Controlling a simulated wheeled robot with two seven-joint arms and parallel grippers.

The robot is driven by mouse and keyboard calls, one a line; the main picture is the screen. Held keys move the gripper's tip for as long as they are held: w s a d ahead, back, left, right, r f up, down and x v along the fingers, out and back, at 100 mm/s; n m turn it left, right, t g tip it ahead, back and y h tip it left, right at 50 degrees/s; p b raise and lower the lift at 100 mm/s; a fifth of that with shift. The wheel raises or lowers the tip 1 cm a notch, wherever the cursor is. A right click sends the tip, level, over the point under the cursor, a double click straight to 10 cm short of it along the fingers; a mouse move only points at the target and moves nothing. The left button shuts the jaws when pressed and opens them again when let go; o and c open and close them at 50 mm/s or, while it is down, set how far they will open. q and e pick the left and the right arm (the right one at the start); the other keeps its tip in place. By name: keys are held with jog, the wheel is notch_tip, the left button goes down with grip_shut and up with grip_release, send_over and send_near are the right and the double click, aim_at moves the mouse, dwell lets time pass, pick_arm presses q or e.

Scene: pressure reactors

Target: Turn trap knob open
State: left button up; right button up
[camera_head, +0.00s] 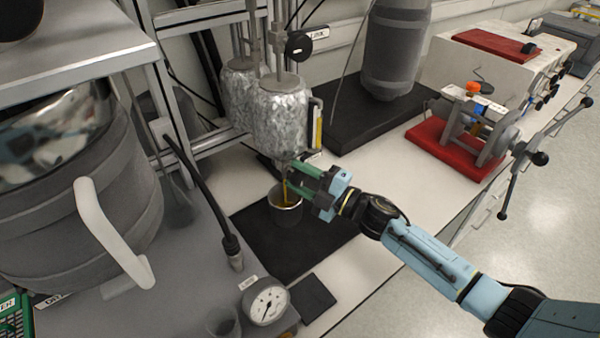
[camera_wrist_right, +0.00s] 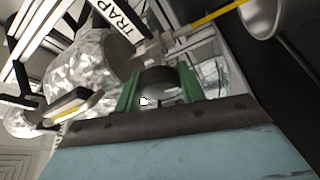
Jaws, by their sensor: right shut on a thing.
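The trap knob (camera_wrist_right: 161,78) is a dark round knob at the lower end of a foil-wrapped vessel (camera_head: 280,122). My right gripper (camera_head: 296,178) reaches in from the right below that vessel. In the right wrist view its green fingers (camera_wrist_right: 160,88) are shut on either side of the knob. A "TRAP" label (camera_wrist_right: 115,14) shows above it. In the head view the fingers hide the knob. My left gripper is not in view.
The cup stands on a black mat (camera_head: 262,245). A large grey vessel with a white handle (camera_head: 110,235) is at the left. A pressure gauge (camera_head: 267,303) is at the front. A red-based device (camera_head: 450,150) and a grey cylinder (camera_head: 397,50) stand further right and back.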

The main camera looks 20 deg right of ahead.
jog(key=shift+n+g+p, duration=0.3)
jog(key=shift+n+p, duration=0.05)
jog(key=shift+n, duration=0.55)
jog(key=o, duration=1)
jog(key=shift+c, duration=0.2)
jog(key=r+b+v, duration=0.1)
jog(key=b+v, duration=0.1)
jog(key=v, duration=1.1)
jog(key=shift+s+f, duration=0.2)
jog(key=shift+f, duration=0.1)
jog(key=shift+d, duration=0.15)
